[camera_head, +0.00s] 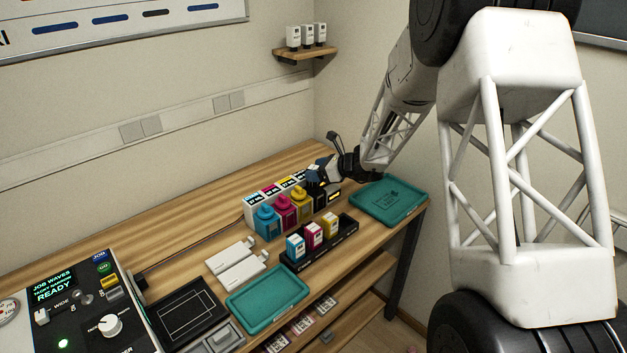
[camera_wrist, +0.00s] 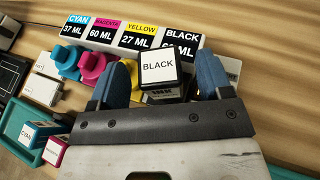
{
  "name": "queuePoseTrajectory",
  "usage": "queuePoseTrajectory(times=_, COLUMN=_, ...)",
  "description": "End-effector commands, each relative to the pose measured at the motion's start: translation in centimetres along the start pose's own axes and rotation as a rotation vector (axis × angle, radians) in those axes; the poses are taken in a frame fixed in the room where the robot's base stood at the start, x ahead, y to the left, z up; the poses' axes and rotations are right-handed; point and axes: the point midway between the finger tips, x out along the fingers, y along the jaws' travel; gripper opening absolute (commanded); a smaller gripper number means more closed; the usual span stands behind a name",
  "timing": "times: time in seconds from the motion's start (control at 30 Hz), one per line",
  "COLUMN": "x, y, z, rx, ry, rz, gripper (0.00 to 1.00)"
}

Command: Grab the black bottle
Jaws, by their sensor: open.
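The black bottle (camera_wrist: 160,72), with a white BLACK label on top, shows in the wrist view between the two blue fingers of my gripper (camera_wrist: 166,62). The fingers are open, one on each side, with gaps visible beside the bottle. Its lower part is hidden by the gripper body. In the head view my gripper (camera_head: 322,172) is over the right end of the bottle row, and the black bottle (camera_head: 318,196) is mostly hidden there.
A black holder (camera_head: 342,236) with small ink boxes is in front. Teal trays lie right (camera_head: 405,207) and front (camera_head: 267,298).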

Motion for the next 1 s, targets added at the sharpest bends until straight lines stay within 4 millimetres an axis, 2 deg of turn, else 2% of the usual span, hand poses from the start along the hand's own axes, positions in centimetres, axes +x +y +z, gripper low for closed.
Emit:
queuePoseTrajectory(times=0.2, x=1.29, y=-0.03, z=0.03, rx=0.0, ry=0.0, rz=-0.001, gripper=0.72)
queuePoseTrajectory(times=0.73, x=1.31, y=-0.02, z=0.03, rx=-0.001, ry=0.0, rz=-0.001, gripper=0.72)
queuePoseTrajectory(times=1.0, x=1.31, y=-0.02, z=0.03, rx=-0.001, ry=0.0, rz=-0.001, gripper=0.33)
